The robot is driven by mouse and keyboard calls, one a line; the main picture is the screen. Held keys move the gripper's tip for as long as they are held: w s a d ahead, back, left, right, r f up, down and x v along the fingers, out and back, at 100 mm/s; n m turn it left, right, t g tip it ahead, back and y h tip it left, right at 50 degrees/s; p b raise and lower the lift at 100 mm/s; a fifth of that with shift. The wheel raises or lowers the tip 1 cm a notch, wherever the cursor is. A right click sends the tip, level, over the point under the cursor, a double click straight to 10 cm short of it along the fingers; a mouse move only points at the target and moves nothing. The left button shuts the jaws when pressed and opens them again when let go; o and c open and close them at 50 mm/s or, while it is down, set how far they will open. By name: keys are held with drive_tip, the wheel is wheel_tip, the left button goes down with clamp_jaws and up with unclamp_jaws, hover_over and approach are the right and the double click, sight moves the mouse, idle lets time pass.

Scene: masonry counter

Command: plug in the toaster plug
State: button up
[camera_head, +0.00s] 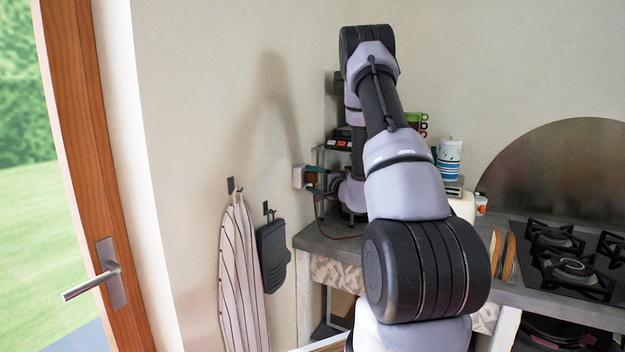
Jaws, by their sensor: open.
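A pale wall socket (297,177) is on the wall left of the counter's back corner. A small brown block, which looks like the plug (309,176), sits right against its face; how deep it is in cannot be told. A thin brown cord (320,222) hangs below it and runs onto the counter. My gripper (314,180) is open, its small teal fingertips close to the plug on its right side; whether they touch it is too small to tell. The cream toaster (463,205) with a metal top is mostly hidden behind my arm.
A metal rack (322,157) with small boxes stands in the corner close behind my gripper. A striped towel (240,275) and dark mitt (272,256) hang on the wall below left. A blue-white canister (450,158) and gas hob (572,262) are right. A wooden door (85,150) is far left.

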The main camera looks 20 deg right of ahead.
drive_tip(key=v, duration=1)
drive_tip(key=shift+s+r, duration=0.25)
drive_tip(key=shift+s, duration=0.1)
drive_tip(key=shift+d, duration=0.1)
